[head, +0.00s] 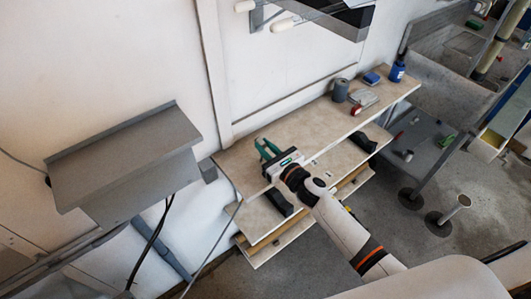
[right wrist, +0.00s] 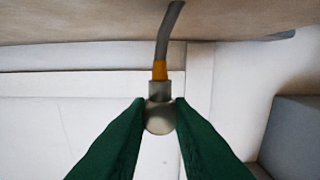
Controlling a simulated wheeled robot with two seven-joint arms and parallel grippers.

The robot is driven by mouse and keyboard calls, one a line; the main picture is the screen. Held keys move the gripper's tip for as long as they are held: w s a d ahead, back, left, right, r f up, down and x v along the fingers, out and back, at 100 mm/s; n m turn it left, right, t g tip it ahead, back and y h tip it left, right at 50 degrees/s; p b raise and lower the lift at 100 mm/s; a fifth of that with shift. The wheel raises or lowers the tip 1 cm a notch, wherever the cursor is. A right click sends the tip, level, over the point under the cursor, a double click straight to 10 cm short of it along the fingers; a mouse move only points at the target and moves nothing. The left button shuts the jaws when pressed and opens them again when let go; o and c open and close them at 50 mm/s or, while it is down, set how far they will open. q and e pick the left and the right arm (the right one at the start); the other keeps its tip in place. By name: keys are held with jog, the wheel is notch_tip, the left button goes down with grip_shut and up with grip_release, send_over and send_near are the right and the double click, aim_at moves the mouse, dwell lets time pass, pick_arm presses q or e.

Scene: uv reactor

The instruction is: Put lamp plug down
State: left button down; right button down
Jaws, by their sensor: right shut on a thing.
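My right gripper (head: 267,149) has green fingers and is over the left part of the top shelf (head: 300,131). In the right wrist view the two fingers (right wrist: 160,112) are shut on the lamp plug (right wrist: 159,116), a rounded grey metal piece. It has a grey collar and an orange band, and a grey cable (right wrist: 169,30) runs from it toward the shelf surface at the top of that view. The plug is too small or hidden to make out in the head view. I cannot tell whether it touches the shelf. My left gripper is not in view.
A grey cylinder (head: 340,90), a red-and-white item (head: 362,101), a blue box (head: 371,78) and a blue bottle (head: 397,72) stand at the shelf's right end. A grey sloped housing (head: 125,165) is on the wall at left. The shelf's middle is clear.

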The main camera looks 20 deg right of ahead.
jog(key=shift+f, duration=0.85)
